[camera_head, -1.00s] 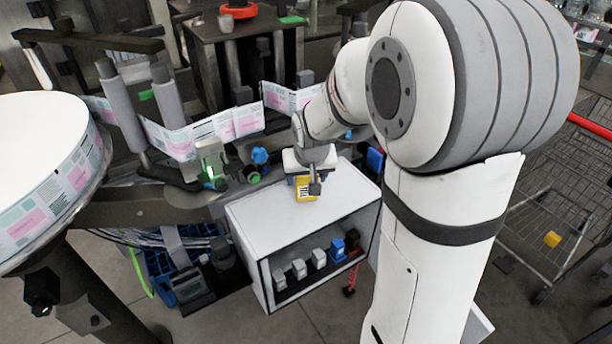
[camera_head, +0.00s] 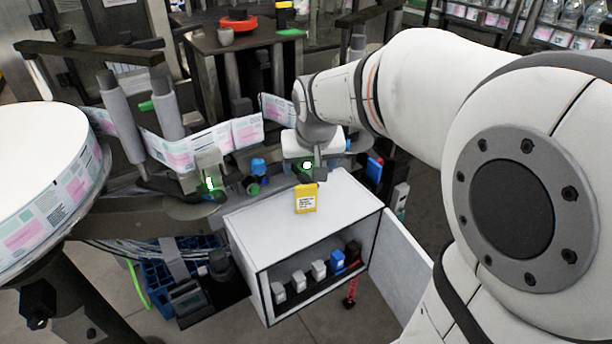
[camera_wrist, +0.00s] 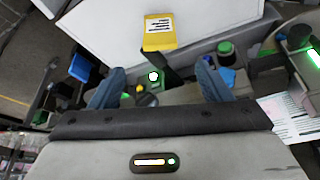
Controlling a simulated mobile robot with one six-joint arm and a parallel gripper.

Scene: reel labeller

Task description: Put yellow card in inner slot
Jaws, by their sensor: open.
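The yellow card (camera_head: 306,198), with a white printed label, is at the top of the white cabinet (camera_head: 250,218). It also shows in the wrist view (camera_wrist: 159,33), at the upper middle by the cabinet's edge. My gripper (camera_head: 306,166) is just behind and above the card in the head view, apart from it. In the wrist view its two blue-grey fingers (camera_wrist: 157,88) are spread wide with nothing held between them. A green-lit round button (camera_wrist: 153,76) shows beyond the gap. I cannot make out which opening is the inner slot.
The cabinet's open shelf holds several grey, blue and dark blocks (camera_head: 318,270). Its door (camera_head: 402,262) stands open at the right. The label web (camera_head: 215,138) and a green-lit sensor (camera_head: 210,183) are left of my gripper. The big white reel (camera_head: 40,165) fills the far left.

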